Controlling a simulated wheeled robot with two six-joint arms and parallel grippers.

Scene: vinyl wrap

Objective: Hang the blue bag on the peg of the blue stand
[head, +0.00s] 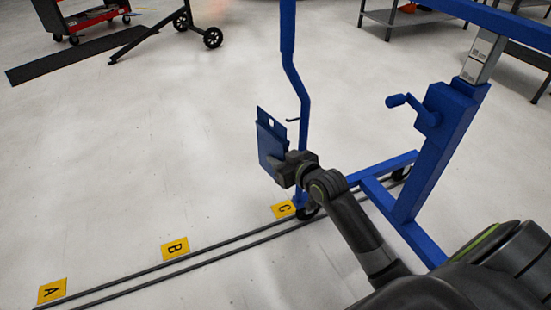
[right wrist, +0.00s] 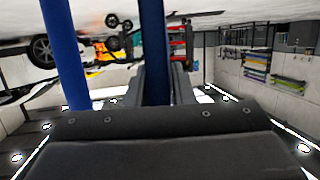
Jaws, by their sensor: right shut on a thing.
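The blue bag (head: 268,142) is a flat, upright blue piece with a small hole near its top edge. My right gripper (head: 280,168) is shut on its lower part and holds it above the floor. In the right wrist view the bag shows edge-on as a blue strip (right wrist: 154,50) between the fingers. The blue stand (head: 303,110) has a bent upright. Its small dark peg (head: 292,121) sticks out to the left. In the head view the bag is just left of the peg; no contact shows. The left gripper is out of view.
The stand's blue base (head: 385,165) and its crank handle (head: 408,103) are to the right of my right gripper. The floor left of the bag is clear.

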